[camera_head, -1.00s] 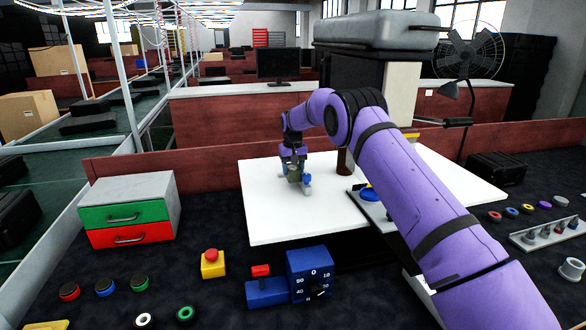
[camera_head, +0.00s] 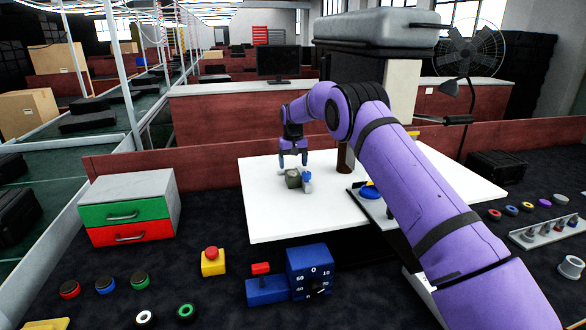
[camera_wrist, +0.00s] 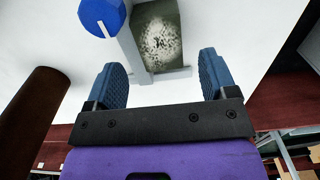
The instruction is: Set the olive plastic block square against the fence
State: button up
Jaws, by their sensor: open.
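The olive block (camera_head: 292,179) lies on the white table. In the wrist view the block (camera_wrist: 158,36) has a mottled pale patch on its face. A grey angled fence (camera_wrist: 127,45) runs along its left side and its near edge there; block and fence look close together, but I cannot tell whether they touch all along. My gripper (camera_head: 292,160) is above the block, apart from it. In the wrist view my gripper (camera_wrist: 162,78) is open, with two blue ribbed fingers and nothing between them.
A dark brown post (camera_head: 345,156) stands close to the right. A blue round piece (camera_head: 370,191) lies farther right. The table's left part (camera_head: 262,212) is clear.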

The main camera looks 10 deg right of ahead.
aim_at(293, 172)
notch_tip(293, 172, up, 10)
jog(key=s+d+r+t, duration=0.1)
jog(key=s+r, duration=0.4)
jog(key=r, duration=0.3)
jog(key=s+d+r, duration=0.2)
jog(key=s+r, duration=0.4)
jog(key=r, duration=0.2)
jog(key=s+d+r+t, duration=0.1)
jog(key=s+r, duration=0.3)
jog(key=s, duration=0.4)
jog(key=s+d+r+t, duration=0.1)
jog(key=s+r, duration=0.3)
jog(key=s, duration=0.3)
jog(key=s+d+t, duration=0.1)
jog(key=s, duration=1.9)
jog(key=s+f, duration=0.4)
jog(key=s, duration=0.4)
jog(key=s+f+t, duration=0.1)
jog(key=s+f, duration=0.3)
jog(key=s, duration=0.4)
jog(key=shift+s+d, duration=0.2)
jog(key=shift+d, duration=0.25)
